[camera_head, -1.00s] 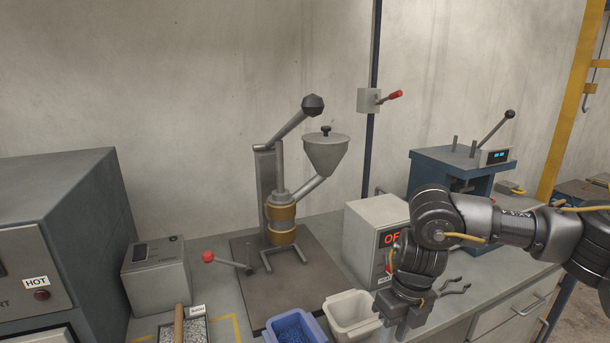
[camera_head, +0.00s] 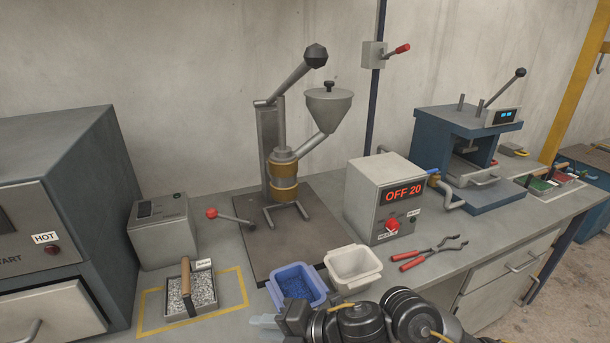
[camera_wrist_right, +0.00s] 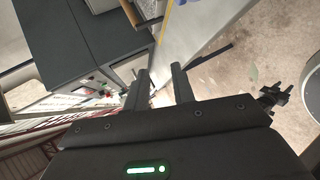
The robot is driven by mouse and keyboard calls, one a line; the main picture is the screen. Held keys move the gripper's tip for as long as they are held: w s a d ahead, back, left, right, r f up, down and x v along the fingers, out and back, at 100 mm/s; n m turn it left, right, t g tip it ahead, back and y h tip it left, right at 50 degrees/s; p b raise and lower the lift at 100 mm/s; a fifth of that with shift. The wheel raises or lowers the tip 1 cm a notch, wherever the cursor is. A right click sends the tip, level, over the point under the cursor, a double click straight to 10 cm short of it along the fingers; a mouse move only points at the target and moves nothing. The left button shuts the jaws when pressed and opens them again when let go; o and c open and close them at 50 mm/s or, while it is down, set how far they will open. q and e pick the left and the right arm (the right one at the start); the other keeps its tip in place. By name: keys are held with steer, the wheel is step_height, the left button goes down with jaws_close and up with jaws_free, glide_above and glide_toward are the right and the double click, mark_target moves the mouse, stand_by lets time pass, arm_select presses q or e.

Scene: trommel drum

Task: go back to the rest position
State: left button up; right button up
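My right gripper (camera_head: 278,322) is at the bottom middle of the head view, in front of the bench edge and below the blue bin. My dark right arm runs off the lower edge beside it. In the right wrist view the two fingers of the gripper (camera_wrist_right: 160,82) stand apart with nothing between them. That view looks past the fingers at grey cabinet faces and the floor. My left gripper is not in view.
A blue bin with blue pellets (camera_head: 276,280) and an empty white bin (camera_head: 376,281) stand close above the right gripper. Red-handled pliers (camera_head: 411,264) lie right of them. A grey tray (camera_head: 170,306), a hopper press (camera_head: 266,150) and an "OFF 20" box (camera_head: 362,204) stand on the bench.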

steer(key=s+d+f+m+t+h, duration=0.1)
steer(key=d+f+m+t+h, duration=0.25)
steer(key=d+m, duration=0.55)
steer(key=d+f+m+t+h, duration=0.2)
steer(key=d+f+m+h, duration=0.4)
steer(key=m, duration=0.5)
steer(key=s+d+f+m+g+h, duration=0.1)
steer(key=s+d+f+m+g, duration=0.3)
steer(key=s+d, duration=0.45)
steer(key=s+d+f+m+g+h, duration=0.2)
steer(key=s+d+f+m, duration=0.35)
steer(key=s+d, duration=0.35)
step_height(320, 180, down, 27)
steer(key=s+g, duration=0.1)
steer(key=s, duration=0.1)
steer(key=s+d+f+g, duration=0.1)
steer(key=s+d+f, duration=0.1)
steer(key=s+f, duration=1.2)
steer(key=shift+s+f, duration=0.25)
steer(key=shift+s, duration=0.55)
